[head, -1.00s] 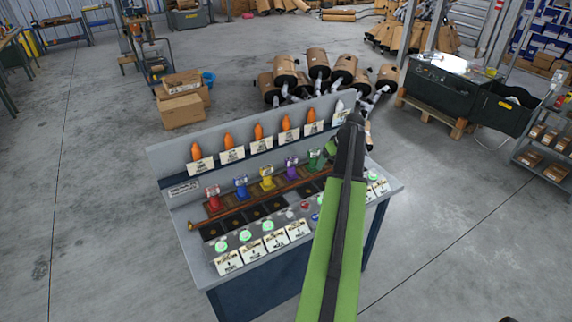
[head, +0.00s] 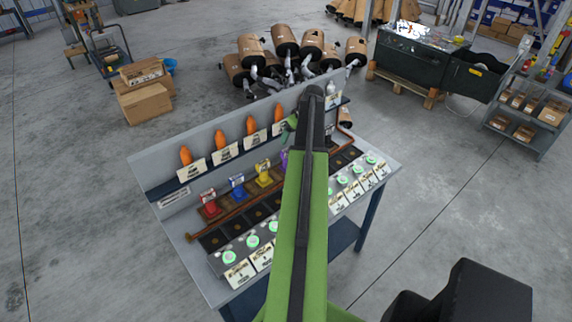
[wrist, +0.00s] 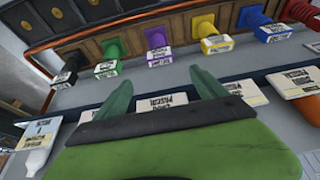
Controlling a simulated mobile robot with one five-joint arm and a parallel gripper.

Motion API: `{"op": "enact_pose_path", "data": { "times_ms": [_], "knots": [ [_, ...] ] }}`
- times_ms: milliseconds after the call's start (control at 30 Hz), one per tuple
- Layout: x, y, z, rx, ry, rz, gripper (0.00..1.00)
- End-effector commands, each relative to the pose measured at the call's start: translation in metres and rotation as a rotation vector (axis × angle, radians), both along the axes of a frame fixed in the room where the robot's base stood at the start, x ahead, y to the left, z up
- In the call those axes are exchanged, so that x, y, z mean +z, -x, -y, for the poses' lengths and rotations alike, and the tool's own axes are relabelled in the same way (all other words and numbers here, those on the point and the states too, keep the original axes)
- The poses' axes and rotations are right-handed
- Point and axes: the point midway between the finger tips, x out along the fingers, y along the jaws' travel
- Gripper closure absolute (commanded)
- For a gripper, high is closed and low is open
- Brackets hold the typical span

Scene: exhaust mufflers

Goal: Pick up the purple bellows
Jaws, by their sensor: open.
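The purple bellows (wrist: 156,38) stands in the middle of a row of coloured bellows in the wrist view, with a white label in front. In the head view, only a sliver of the purple bellows (head: 284,157) shows beside my arm, which hides the rest. My gripper (wrist: 160,77) is open and empty, its two green fingers apart. The fingertips point toward the purple bellows from the shelf side, with a clear gap between. In the head view my gripper is mostly hidden behind the arm.
Green (wrist: 111,48) and yellow (wrist: 208,30) bellows flank the purple one. Blue (head: 238,187) and red (head: 209,204) ones stand farther along. A label shelf with orange cones (head: 250,127) runs along the bench back. A copper pipe (wrist: 90,32) runs beyond the row.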

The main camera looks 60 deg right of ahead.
Motion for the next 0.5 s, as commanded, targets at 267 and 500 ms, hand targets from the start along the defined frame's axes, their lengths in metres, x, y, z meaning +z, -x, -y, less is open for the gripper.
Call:
{"op": "enact_pose_path", "data": {
  "times_ms": [267,500],
  "knots": [
    [-0.068,-0.021,0.009,-0.001,0.001,0.000,0.18],
    [-0.103,-0.036,0.014,-0.002,0.000,0.000,0.18]
  ]
}}
